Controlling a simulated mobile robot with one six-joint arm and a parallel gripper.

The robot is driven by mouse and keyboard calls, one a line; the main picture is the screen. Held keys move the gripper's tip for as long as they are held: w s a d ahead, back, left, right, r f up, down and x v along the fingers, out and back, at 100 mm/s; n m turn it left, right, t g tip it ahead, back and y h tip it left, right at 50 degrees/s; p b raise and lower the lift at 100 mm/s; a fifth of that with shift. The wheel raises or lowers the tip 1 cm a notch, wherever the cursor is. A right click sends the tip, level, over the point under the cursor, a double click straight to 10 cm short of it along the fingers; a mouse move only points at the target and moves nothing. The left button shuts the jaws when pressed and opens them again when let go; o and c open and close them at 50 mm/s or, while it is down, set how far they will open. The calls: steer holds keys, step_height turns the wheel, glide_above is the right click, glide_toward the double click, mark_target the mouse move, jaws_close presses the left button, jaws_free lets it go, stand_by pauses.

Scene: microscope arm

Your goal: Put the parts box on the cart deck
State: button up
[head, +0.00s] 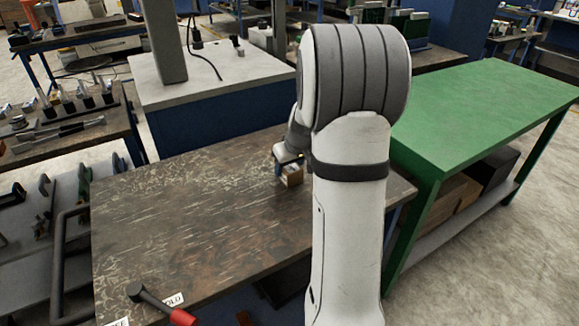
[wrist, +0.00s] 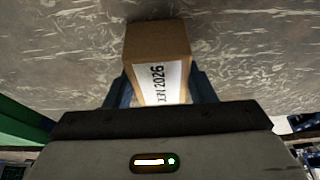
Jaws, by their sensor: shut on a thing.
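The parts box, a small brown carton (head: 291,177), is in my gripper (head: 288,168) over the far right part of a worn dark tabletop. In the wrist view the box (wrist: 157,42) sits between the two blue fingers of my gripper (wrist: 160,90), which is shut on it. A white label reading "2026" faces the camera. I cannot tell whether the box touches the tabletop or hangs just above it. A grey surface with a dark tubular handle (head: 60,262) at the left may be the cart; its deck is not clearly identifiable.
The worn tabletop (head: 190,220) is mostly bare. A white-topped bench (head: 210,75) stands behind.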

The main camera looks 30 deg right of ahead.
steer(key=shift+f, duration=0.15)
steer(key=o, duration=1.2)
steer(key=p+v, duration=0.1)
steer(key=v, duration=1)
steer(key=s+a, duration=0.6)
steer(key=s, duration=0.1)
steer(key=s+a+f+g, duration=0.1)
steer(key=s+a, duration=0.5)
steer(key=s, duration=0.1)
steer(key=s+a+g, duration=0.1)
steer(key=s+a, duration=0.6)
steer(key=shift+a+f, duration=0.1)
steer(key=shift+f, duration=0.3)
